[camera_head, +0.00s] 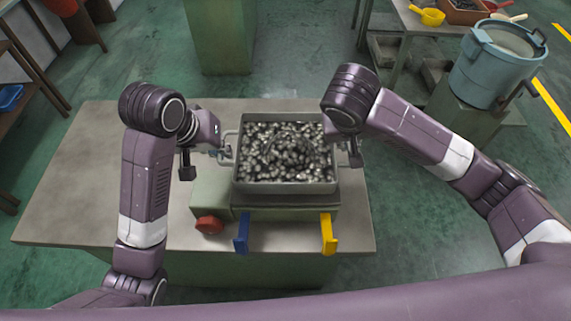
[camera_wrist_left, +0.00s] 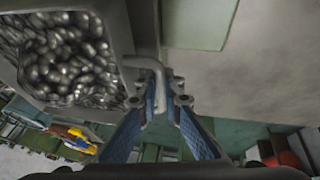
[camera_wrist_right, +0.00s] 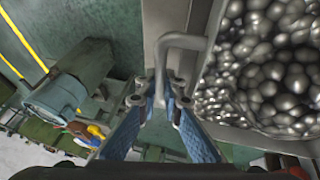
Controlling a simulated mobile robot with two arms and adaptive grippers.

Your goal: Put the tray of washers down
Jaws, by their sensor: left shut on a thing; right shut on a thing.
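The tray of washers (camera_head: 285,188) is a grey square metal tray heaped with shiny metal pieces, in the middle of the head view. It appears level, over or on a green block-like stand (camera_head: 258,212) on the table; whether it touches is hard to tell. My left gripper (camera_head: 222,150) is shut on the tray's left handle, which shows in the left wrist view (camera_wrist_left: 148,66). My right gripper (camera_head: 350,155) is shut on the right handle, which shows in the right wrist view (camera_wrist_right: 172,42). In the head view the arms partly hide both handles.
The stand has a red knob (camera_head: 209,225), a blue bracket (camera_head: 241,234) and a yellow bracket (camera_head: 328,234) at its front. The grey table (camera_head: 80,205) is bare on the left. A blue-green bucket (camera_head: 492,65) stands on a green pedestal at the back right.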

